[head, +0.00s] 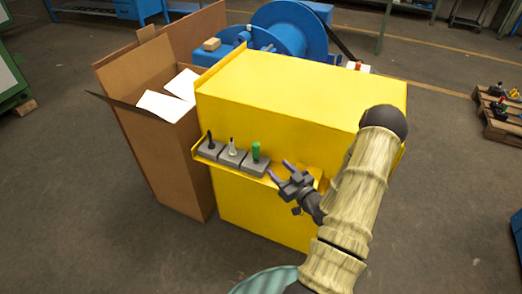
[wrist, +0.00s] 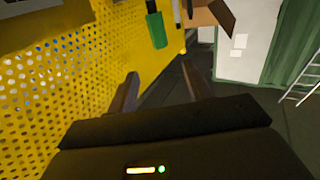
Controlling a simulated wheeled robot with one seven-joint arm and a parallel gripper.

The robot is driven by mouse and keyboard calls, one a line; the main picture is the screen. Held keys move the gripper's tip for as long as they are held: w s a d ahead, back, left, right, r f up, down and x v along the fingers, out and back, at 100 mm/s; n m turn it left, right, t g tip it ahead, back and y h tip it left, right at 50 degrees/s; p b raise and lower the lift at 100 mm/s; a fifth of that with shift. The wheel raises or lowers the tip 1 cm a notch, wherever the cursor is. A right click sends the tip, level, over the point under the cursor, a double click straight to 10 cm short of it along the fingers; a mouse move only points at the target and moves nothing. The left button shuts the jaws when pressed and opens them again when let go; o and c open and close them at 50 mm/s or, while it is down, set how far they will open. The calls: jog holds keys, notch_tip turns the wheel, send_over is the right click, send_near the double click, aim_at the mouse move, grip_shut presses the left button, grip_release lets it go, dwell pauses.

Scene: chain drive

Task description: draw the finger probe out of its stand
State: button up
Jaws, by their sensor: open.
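Three small grey stands sit in a row on a yellow ledge (head: 224,166). The left stand (head: 210,151) holds a thin black tool (head: 210,139), the middle stand (head: 231,158) a slim pale tool (head: 232,146), and the right stand (head: 256,165) a green-handled tool (head: 256,151). All three tools are upright; I cannot tell for sure which is the finger probe. My gripper (head: 278,170) is open and empty, just right of the right stand and apart from it. In the wrist view the green handle (wrist: 156,28) shows beyond my open fingers (wrist: 160,82).
The ledge is on a big yellow guard box (head: 300,90). An open cardboard box (head: 165,150) with white sheets stands close on the left. A blue machine (head: 290,30) is behind. The wrist view shows a perforated yellow panel (wrist: 60,95) at left. Floor at front left is clear.

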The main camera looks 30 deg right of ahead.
aim_at(258, 148)
jog(key=w, duration=0.4)
jog(key=w+a, duration=0.1)
jog(key=w, duration=0.4)
jog(key=w+a+p, duration=0.1)
jog(key=w, duration=0.4)
jog(key=shift+w, duration=0.25)
grip_shut()
jog(key=shift+r+p, duration=2.7)
jog(key=shift+r, duration=1.85)
